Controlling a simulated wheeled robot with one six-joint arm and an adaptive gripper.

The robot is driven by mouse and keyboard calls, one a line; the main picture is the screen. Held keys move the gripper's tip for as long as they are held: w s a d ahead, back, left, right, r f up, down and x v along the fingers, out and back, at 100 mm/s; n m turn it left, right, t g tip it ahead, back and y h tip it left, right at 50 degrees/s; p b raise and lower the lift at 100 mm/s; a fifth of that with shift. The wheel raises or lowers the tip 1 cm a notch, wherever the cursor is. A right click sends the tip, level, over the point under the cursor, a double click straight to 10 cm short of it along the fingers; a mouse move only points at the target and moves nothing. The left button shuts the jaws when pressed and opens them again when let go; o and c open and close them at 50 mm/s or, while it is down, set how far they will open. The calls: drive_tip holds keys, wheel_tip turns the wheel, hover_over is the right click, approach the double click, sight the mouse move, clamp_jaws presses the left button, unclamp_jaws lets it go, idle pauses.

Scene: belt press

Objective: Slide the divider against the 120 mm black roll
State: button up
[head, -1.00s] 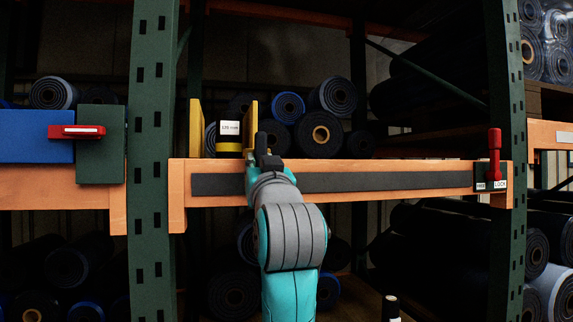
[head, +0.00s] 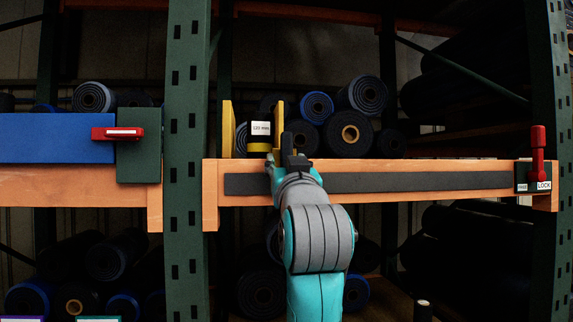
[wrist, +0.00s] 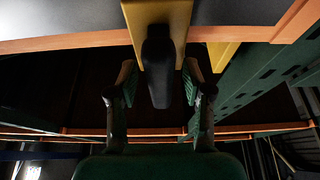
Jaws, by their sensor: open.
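The 120 mm black roll (head: 261,128), with a white label and a yellow band, sits on the orange shelf between two upright yellow plates. The right yellow plate is the divider (head: 279,120); whether it touches the roll is unclear. The other yellow plate (head: 228,128) stands left of the roll. In the wrist view the divider (wrist: 158,14) carries a dark handle (wrist: 158,65). My gripper (wrist: 158,88) is open, with one finger on each side of this handle and gaps visible. In the head view my gripper (head: 294,150) is at the shelf front, partly hiding the divider's lower part.
A dark strip (head: 400,181) runs along the orange shelf beam (head: 212,200). A red lever (head: 538,145) stands upright at its right end, above a LOCK label. Other rolls (head: 348,134) lie right of the divider. A green post (head: 187,160) stands left.

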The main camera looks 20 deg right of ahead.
drive_tip(key=v, duration=1.1)
drive_tip(key=shift+s+f, duration=0.15)
drive_tip(key=shift+s, duration=0.15)
drive_tip(key=shift+a, duration=0.15)
